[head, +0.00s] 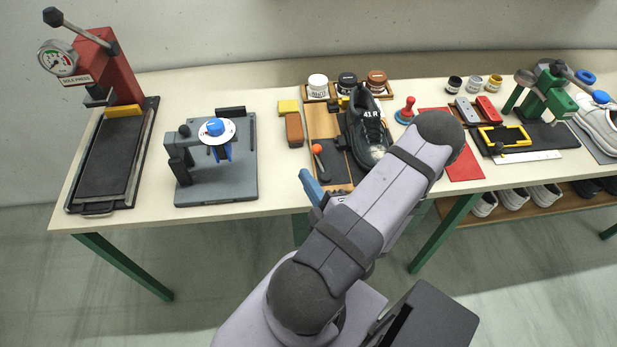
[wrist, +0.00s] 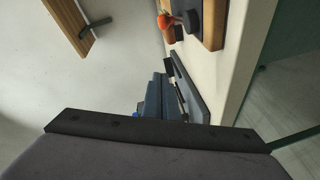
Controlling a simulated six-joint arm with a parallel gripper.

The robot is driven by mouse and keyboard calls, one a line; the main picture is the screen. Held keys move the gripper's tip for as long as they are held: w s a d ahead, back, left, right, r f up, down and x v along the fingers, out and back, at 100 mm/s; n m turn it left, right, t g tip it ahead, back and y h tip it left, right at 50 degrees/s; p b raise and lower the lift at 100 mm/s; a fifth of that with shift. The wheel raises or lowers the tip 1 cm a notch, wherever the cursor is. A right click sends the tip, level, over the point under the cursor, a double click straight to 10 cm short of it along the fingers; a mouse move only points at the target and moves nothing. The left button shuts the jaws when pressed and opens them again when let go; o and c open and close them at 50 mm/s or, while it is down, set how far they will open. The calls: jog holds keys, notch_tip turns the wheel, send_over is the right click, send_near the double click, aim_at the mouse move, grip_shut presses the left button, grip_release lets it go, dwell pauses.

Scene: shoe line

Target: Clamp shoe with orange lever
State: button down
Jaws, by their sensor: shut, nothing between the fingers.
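The black shoe (head: 367,138), marked 41 R, sits on a wooden fixture board (head: 322,118) on the table. The orange lever (head: 317,149), a dark rod with an orange ball, stands on the board just left of the shoe. In the wrist view, the blue-grey fingers (wrist: 154,96) are shut and empty. My arm hides part of the board's front right and the gripper's base.
Left of the board are a brown block (head: 294,129), a grey fixture with a blue knob (head: 215,127) and a red press (head: 108,68). Jars stand behind the shoe. A red stamp (head: 406,110) and a green clamp (head: 549,98) are to the right.

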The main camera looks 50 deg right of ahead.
jog(key=shift+s+a+r, duration=0.1)
jog(key=shift+s+a, duration=0.4)
jog(key=shift+s, duration=0.05)
